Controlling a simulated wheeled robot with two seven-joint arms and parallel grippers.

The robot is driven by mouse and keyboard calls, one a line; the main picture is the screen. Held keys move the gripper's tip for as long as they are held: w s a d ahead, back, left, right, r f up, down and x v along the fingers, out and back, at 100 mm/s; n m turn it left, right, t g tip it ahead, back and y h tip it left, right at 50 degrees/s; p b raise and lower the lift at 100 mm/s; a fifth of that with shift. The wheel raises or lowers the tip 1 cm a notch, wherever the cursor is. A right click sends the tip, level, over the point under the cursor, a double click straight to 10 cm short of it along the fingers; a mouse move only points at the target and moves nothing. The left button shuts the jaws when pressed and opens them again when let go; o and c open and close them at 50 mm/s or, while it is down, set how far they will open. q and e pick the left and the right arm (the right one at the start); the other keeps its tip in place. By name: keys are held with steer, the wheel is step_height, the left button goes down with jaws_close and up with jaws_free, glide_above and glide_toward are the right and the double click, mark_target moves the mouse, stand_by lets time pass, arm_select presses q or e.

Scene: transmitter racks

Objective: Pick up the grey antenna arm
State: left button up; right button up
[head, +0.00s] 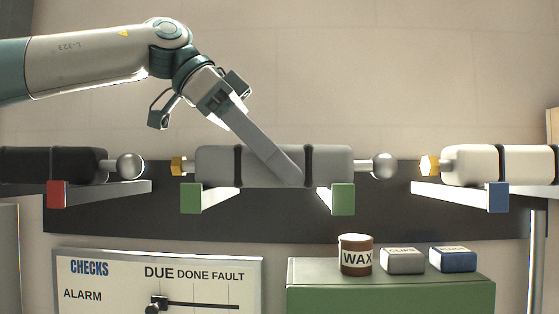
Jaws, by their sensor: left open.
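The grey antenna arm (215,165) lies level across two brackets with green ends (190,198), (343,199). It has two dark bands, a brass-coloured nut at its left end and a silver ball at its right end. My left gripper (288,174) reaches down from the upper left, with a long grey finger in front of the grey arm's middle, between the bands. The gripper is open; its other finger is hidden, and I cannot tell whether the visible one touches the arm. My right gripper is out of view.
A black antenna arm (50,162) rests at left by a red-ended bracket (57,195), a white one (500,165) at right by a blue-ended bracket (498,197). Below are a checks board (210,292) and a green cabinet (390,296) bearing a wax tin (356,257) and two small boxes.

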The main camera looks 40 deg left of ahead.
arm_select(q)
steer(key=shift+s, duration=0.1)
steer(key=shift+c, duration=0.6)
steer(key=c, duration=1.4)
steer(key=shift+o, duration=0.2)
steer(key=shift+r, duration=0.15)
steer(key=shift+r+b, duration=0.45)
steer(key=shift+r, duration=0.3)
steer(key=shift+r+b, duration=0.35)
steer(key=shift+r, duration=0.55)
steer(key=shift+s+d+r+b, duration=0.8)
steer(key=shift+s+r, duration=0.1)
steer(key=s+d+r, duration=0.5)
steer(key=s, duration=0.2)
steer(key=shift+d+r, duration=0.35)
steer(key=shift+d, duration=0.05)
